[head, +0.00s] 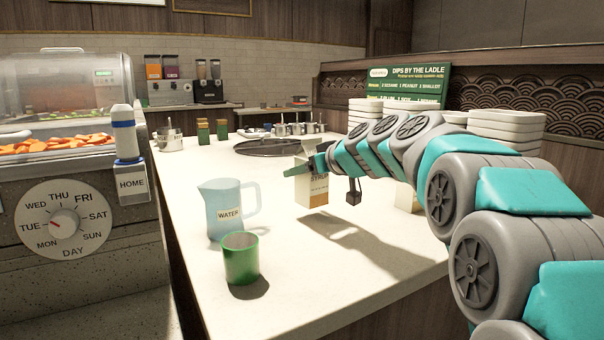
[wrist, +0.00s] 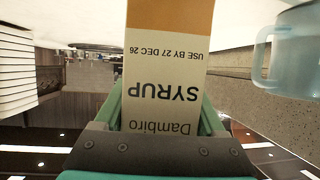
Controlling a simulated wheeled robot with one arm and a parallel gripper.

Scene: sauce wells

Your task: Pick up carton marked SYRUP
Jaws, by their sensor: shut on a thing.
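The carton marked SYRUP (head: 315,190) is cream-coloured with an orange band at its base and a gabled top. My gripper (head: 307,168) is shut on its upper part. The carton hangs roughly upright over the counter, and its shadow lies apart from it, so it appears raised. In the wrist view, the carton (wrist: 165,70) stands between the two green fingers of my gripper (wrist: 163,105), with SYRUP, Dambiro and a use-by date upside down. The far side of the carton is hidden.
A blue WATER jug (head: 226,208) and a green cup (head: 240,258) stand on the pale counter (head: 300,285) left of the carton. Another pale carton (head: 406,198) is partly hidden behind my arm. Stacked white dishes (head: 505,130) stand behind.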

